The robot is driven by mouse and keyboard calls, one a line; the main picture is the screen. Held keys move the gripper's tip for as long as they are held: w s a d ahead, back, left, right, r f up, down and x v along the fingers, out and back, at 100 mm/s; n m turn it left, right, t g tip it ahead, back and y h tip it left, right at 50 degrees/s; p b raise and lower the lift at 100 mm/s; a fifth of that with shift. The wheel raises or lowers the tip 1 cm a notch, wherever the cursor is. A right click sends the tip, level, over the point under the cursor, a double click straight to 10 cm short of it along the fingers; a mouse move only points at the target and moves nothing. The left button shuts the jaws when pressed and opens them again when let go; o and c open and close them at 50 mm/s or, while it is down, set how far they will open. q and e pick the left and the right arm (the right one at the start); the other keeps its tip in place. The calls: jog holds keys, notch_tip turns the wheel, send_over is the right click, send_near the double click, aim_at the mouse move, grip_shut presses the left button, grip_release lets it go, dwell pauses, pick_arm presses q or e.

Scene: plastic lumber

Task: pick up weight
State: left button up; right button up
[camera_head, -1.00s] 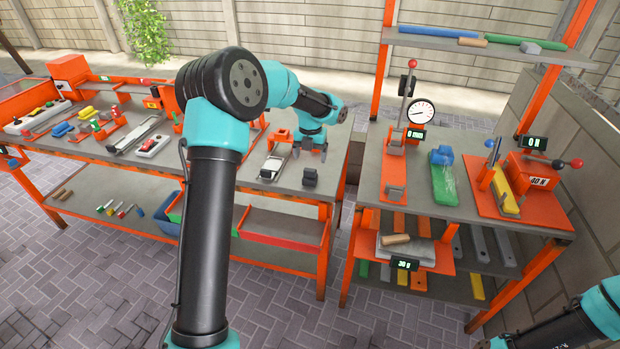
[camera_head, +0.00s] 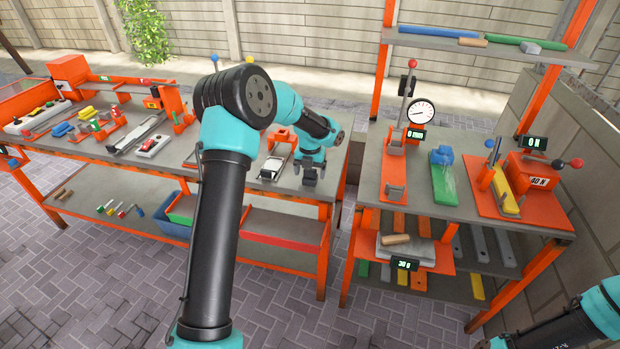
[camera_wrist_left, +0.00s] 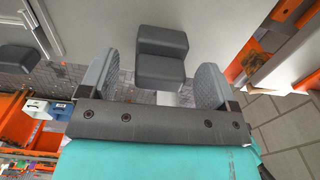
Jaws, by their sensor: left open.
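The weight (camera_wrist_left: 161,52) is a dark grey stepped block in the left wrist view, on the grey bench top. It lies between the two fingers of my left gripper (camera_wrist_left: 155,82), with a visible gap to each finger. In the head view the same dark weight (camera_head: 309,178) shows at the right end of the left bench, directly under the left gripper (camera_head: 310,164). The left gripper is open and points down over it. My right arm shows only partly at the lower right corner of the head view, and its gripper is not seen.
A grey device with an orange frame (camera_head: 272,168) stands left of the weight. A gap separates the left bench from the right bench (camera_head: 440,204), which holds a dial gauge (camera_head: 421,111) and a green block (camera_head: 443,182). Free bench top lies around the weight.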

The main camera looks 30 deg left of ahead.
pick_arm(q)
notch_tip(320, 180, down, 2)
dwell(0.5)
jog(key=c, duration=1.4)
jog(key=shift+c, duration=0.2)
jog(key=shift+r, duration=0.2)
notch_tip(320, 180, up, 2)
jog(key=shift+r, duration=0.1)
jog(key=shift+s+d+r, duration=0.15)
jog(key=shift+s+r, duration=0.15)
jog(key=shift+r, duration=0.25)
jog(key=s+d+r, duration=0.1)
jog(key=s+d, duration=0.7)
jog(key=s, duration=0.5)
jog(key=shift+r, duration=0.15)
